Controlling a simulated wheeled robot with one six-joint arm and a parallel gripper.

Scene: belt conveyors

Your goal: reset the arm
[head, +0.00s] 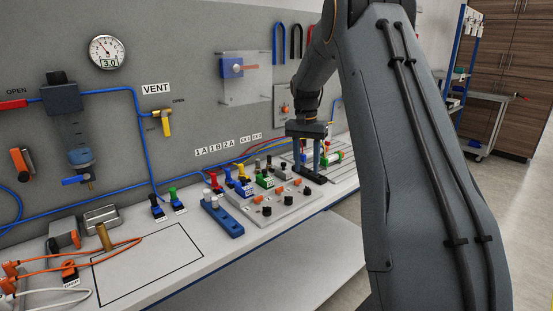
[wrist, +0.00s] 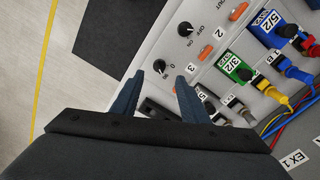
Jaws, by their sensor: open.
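My gripper (head: 307,168) points down over the right part of the bench, at the grey valve panel (head: 272,208). Its two blue-grey fingers are apart with nothing between them. In the wrist view my gripper (wrist: 170,72) shows both fingertips spread, next to a black knob and the label 3 on the panel. I cannot tell whether the fingertips touch anything. My arm reaches in from the right of the head view and hides part of the bench's right end.
The panel carries a green 3/2 block (wrist: 238,70), a blue 5/2 block (wrist: 270,22) and several plugged hoses. A blue block (head: 222,216) lies left of it. A pressure gauge (head: 107,51) hangs on the wall. An outlined bench area (head: 150,263) is mostly clear.

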